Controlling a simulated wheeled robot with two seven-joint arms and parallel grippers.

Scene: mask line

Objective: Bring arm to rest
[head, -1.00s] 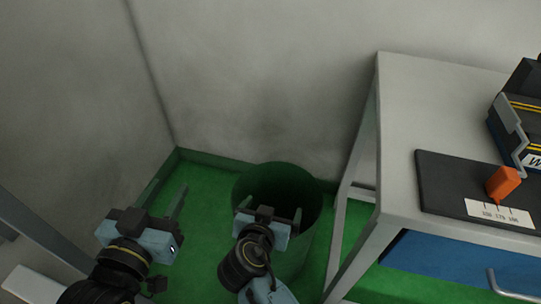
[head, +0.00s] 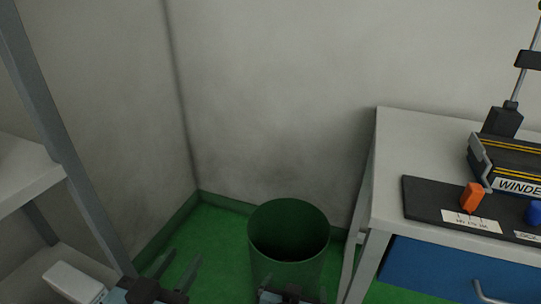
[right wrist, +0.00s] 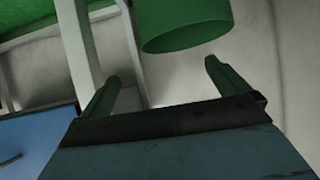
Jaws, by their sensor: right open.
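My left gripper (head: 177,268) is at the bottom edge of the head view, left of the green bin, with its two fingers apart and nothing between them. My right gripper (head: 294,292) is at the bottom edge in front of the bin, mostly cut off by the frame. In the right wrist view my right gripper (right wrist: 160,86) is open and empty, its fingers wide apart. The green bin (head: 288,268) stands on the floor; it also shows beyond the fingers in the right wrist view (right wrist: 185,28). Its inside is dark.
A grey table (head: 420,150) with a blue drawer (head: 440,268) stands at right. A shelf rack (head: 70,150) stands at left.

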